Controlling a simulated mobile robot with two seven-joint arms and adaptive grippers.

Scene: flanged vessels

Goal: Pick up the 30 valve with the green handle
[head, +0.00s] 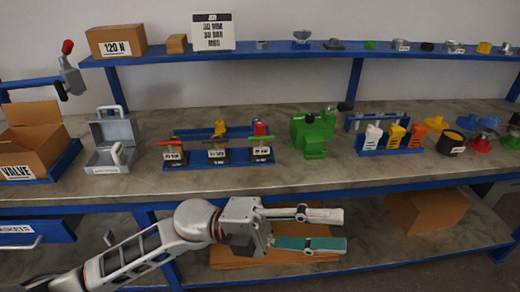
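A blue rack (236,163) on the middle bench holds several small valves with white labels. My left gripper (309,230) is in front of and below the bench edge, to the right of the rack. My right gripper is not in view.
A green machine (313,134) stands right of the rack, then a blue holder with coloured tags (391,135). Grey boxes (115,128) and a cardboard box (33,137) stand left. The upper shelf (270,50) runs above. The bench front is bare.

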